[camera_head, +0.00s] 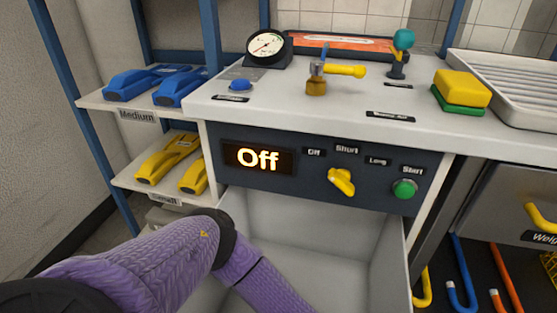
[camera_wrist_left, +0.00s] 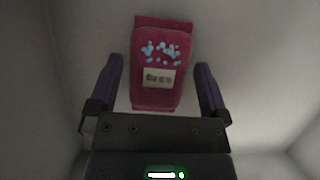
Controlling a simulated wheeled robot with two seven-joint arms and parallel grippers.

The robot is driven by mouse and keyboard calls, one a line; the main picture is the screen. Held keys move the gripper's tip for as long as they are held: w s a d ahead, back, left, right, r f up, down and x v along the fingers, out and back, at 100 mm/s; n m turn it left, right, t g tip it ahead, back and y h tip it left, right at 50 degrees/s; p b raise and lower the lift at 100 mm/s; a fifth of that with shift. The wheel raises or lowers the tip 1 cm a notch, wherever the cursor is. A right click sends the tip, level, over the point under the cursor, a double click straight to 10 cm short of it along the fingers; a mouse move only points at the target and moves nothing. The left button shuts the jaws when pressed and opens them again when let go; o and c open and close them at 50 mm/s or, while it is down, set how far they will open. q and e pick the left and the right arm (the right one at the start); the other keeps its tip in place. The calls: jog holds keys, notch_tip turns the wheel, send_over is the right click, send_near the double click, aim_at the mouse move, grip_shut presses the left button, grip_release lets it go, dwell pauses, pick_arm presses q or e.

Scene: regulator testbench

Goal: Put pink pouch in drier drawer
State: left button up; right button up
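The pink pouch (camera_wrist_left: 162,95) shows in the left wrist view, dark pink with light blue spots and a small pale label. It lies inside a pale, walled space that looks like the drawer's interior. My left gripper (camera_wrist_left: 162,85) is open, with one finger on each side of the pouch and a gap to both. In the head view the drier drawer (camera_head: 390,270) is pulled open below the control panel, and my purple left arm reaches down into it. The left gripper and the pouch are out of the head view. My right gripper is not in view.
The panel (camera_head: 225,185) has a display reading "Off", a yellow knob (camera_head: 341,182) and a green button (camera_head: 404,189). A gauge (camera_head: 266,48), a yellow-handled valve (camera_head: 330,72) and a yellow-green sponge (camera_head: 461,92) are on the counter. Shelves with blue and yellow tools stand left.

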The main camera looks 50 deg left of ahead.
pick_arm(q)
jog(key=p+v, duration=0.7)
jog(key=v, duration=0.6)
jog(key=shift+a, duration=0.15)
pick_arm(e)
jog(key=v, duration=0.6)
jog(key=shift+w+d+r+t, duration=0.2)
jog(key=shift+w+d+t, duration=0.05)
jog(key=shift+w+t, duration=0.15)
pick_arm(q)
jog(key=shift+r, duration=0.1)
